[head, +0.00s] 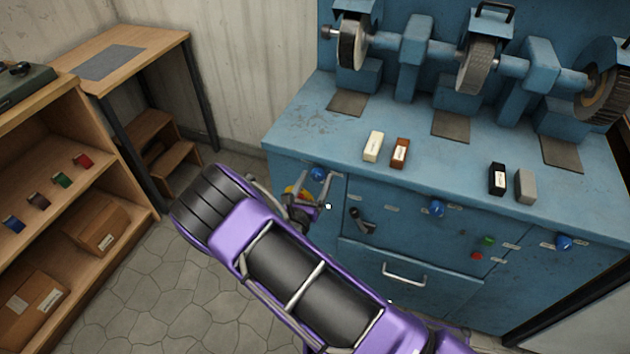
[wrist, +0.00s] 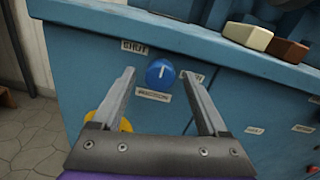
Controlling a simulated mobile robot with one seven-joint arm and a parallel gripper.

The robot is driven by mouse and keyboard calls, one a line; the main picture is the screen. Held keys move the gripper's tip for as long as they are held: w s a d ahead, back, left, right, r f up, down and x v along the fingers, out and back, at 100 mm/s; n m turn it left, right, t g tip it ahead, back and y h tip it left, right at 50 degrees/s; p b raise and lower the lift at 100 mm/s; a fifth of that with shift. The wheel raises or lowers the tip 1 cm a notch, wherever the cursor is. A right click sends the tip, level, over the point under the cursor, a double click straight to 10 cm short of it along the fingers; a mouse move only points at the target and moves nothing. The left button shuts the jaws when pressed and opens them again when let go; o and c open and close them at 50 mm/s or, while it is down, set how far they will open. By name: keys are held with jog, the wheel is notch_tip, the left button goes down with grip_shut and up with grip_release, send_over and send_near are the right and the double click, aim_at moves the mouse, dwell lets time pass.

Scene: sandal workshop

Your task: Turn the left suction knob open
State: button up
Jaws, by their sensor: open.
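The left suction knob (head: 317,173) is a round blue knob on the left front panel of the blue grinding bench. In the wrist view the knob (wrist: 160,74) has a white mark pointing roughly up. A SHUT label (wrist: 135,46) is at its upper left and a SUCTION label (wrist: 153,95) is below. Another label at its right is partly hidden by a finger. My gripper (wrist: 158,76) is open and empty, its fingertips appearing either side of the knob. Whether they reach around it or stop short, I cannot tell. In the head view my gripper (head: 314,191) is just below the knob.
Two more blue knobs (head: 437,208) (head: 563,241), a black lever (head: 362,220) and a drawer handle (head: 404,274) are on the bench front. A yellow part (wrist: 106,121) is partly hidden behind my gripper. Several blocks lie on the benchtop. A wooden shelf (head: 95,215) stands left.

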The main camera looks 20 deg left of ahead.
jog(key=shift+c, duration=0.2)
grip_shut()
dwell(0.3)
jog(key=m+b, duration=0.1)
jog(key=m, duration=0.3)
jog(key=shift+f+m+b, duration=0.1)
jog(key=shift+m+b, duration=0.2)
jog(key=shift+b, duration=0.05)
jog(key=m+b, duration=0.2)
jog(key=m, duration=0.2)
jog(key=shift+m, duration=0.3)
jog(key=m+b, duration=0.2)
jog(key=m, duration=0.2)
jog(key=shift+f+m+h+b, duration=0.1)
jog(key=shift+m+h+b, duration=0.2)
jog(key=shift+m+b, duration=0.1)
jog(key=shift+a+m+b, duration=0.1)
jog(key=shift+m+b, duration=0.8)
jog(key=shift+m, duration=1.3)
